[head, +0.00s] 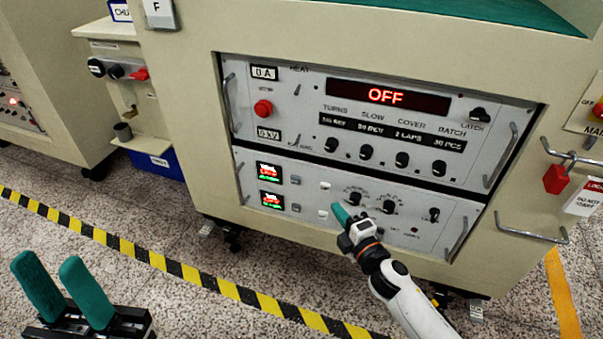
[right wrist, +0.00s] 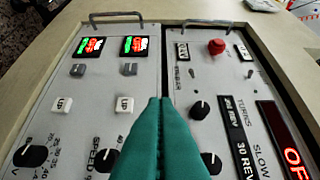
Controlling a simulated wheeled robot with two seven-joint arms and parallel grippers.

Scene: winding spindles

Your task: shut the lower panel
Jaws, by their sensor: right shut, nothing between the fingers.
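The lower panel (head: 318,198) is a light grey front with two small lit displays (head: 270,172), white push switches, black knobs and a handle at each end. It sits in the cabinet under the upper panel (head: 300,110). A dark gap runs between the two panels. I cannot tell whether the lower panel is fully flush. My right gripper (head: 340,213) is shut and empty, its teal fingertips at the middle of the lower panel. In the right wrist view the fingertips (right wrist: 160,105) overlap the gap; contact is unclear. My left gripper (head: 48,263) is open and empty at the lower left.
The upper panel has a red OFF display (head: 388,97), a red button (head: 263,109) and knobs. A red padlock (head: 556,178) and a metal bar (head: 530,230) are at the right. A blue bin (head: 158,163) stands left of the cabinet. Striped tape (head: 185,272) crosses the floor.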

